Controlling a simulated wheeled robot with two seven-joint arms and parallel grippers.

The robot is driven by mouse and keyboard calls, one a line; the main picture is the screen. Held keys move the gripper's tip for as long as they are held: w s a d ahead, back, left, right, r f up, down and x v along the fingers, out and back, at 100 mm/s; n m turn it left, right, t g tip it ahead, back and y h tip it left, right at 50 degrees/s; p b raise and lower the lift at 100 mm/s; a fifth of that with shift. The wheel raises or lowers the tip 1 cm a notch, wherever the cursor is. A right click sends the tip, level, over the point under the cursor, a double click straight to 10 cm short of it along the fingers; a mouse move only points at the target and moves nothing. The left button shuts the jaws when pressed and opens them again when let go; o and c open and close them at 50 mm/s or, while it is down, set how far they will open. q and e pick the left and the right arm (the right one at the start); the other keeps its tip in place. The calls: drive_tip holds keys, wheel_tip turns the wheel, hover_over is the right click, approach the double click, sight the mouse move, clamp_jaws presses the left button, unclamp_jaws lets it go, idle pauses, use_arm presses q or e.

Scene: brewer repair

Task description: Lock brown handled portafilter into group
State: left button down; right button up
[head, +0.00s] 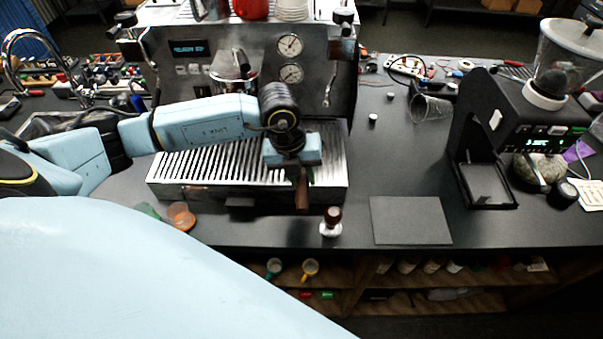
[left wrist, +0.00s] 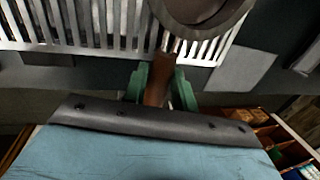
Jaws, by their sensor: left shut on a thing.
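The espresso machine (head: 255,108) stands at the back left of the counter. Its chrome group (head: 234,75) is at the front, left of the two gauges. My left gripper (head: 303,177) is above the right part of the drip tray, right of and below the group. It is shut on the brown handle (head: 302,196) of the portafilter, which points toward the front. In the left wrist view, the green fingers (left wrist: 160,88) pinch the brown handle (left wrist: 158,80). The round metal portafilter head (left wrist: 238,14) is beyond them, partly cut off, apart from the group. My right gripper is not in view.
The slatted drip tray (head: 180,165) lies below the group. A wood-topped tamper (head: 331,222) stands at the counter's front edge, left of a dark mat (head: 410,220). A grinder (head: 500,125) stands at right. The counter between machine and grinder is mostly clear.

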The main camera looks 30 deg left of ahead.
use_arm(q)
drive_tip(key=shift+f, duration=0.1)
drive_tip(key=c, duration=1)
unclamp_jaws()
drive_tip(key=shift+c, duration=0.2)
drive_tip(key=b+v, duration=0.1)
drive_tip(key=v, duration=1.2)
drive_tip(key=shift+r+b, duration=0.25)
drive_tip(key=shift+b, duration=0.05)
